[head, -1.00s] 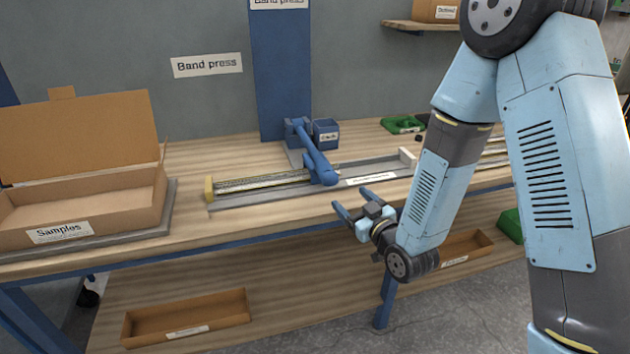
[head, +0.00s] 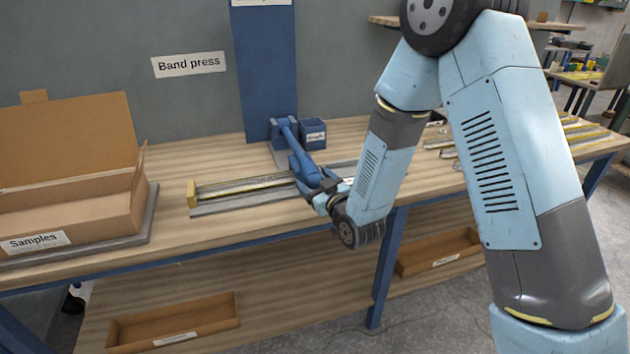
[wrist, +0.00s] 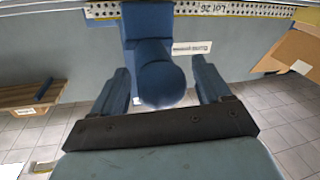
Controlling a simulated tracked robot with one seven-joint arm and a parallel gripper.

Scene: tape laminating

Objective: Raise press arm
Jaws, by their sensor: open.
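The blue press arm (head: 301,159) is lowered over the long rail on the bench in the head view, its rounded knob end toward me. My gripper (head: 316,192) is at that knob end. In the wrist view the knob (wrist: 160,82) sits between the two open fingers of my gripper (wrist: 162,90), with a gap visible on both sides. The press base (head: 284,130) stands at the back of the bench by the blue column. My gripper and forearm hide part of the rail.
The rail (head: 240,187) with a yellow end block lies along the bench. An open Samples box (head: 65,215) stands at the left. A small blue bin (head: 313,134) is beside the press base. Brown trays (head: 175,322) rest on the lower shelf.

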